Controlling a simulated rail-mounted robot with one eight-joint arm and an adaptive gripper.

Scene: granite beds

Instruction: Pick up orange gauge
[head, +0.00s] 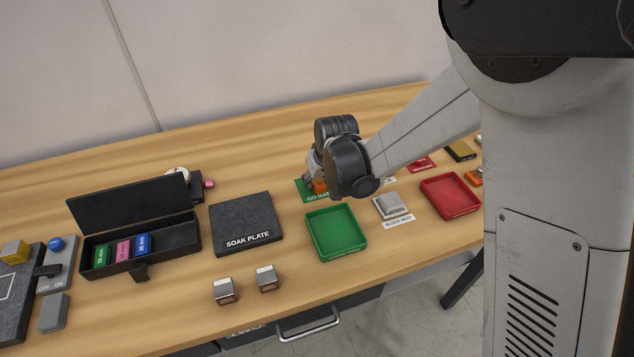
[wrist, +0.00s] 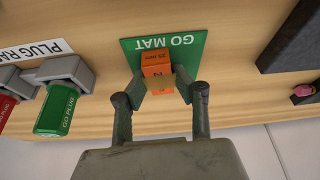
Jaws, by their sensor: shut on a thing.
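The orange gauge (wrist: 156,66) is a small block with dark markings. It is between the two fingers of my gripper (wrist: 162,90) in the wrist view, and the gripper is shut on it. The green GO MAT (wrist: 190,50) lies under or just behind the gauge; I cannot tell whether the gauge touches it. In the head view, a bit of the orange gauge (head: 320,186) shows beside my gripper (head: 314,182), over the GO MAT (head: 303,191). My wrist hides part of the mat there.
A green tray (head: 336,232), a red tray (head: 451,196) and the dark SOAK PLATE (head: 246,223) stand nearby. An open black case (head: 180,240) holds coloured blocks. In the wrist view, a green plug (wrist: 56,108) sits left of my gripper. Two metal blocks (head: 225,290) lie at the front.

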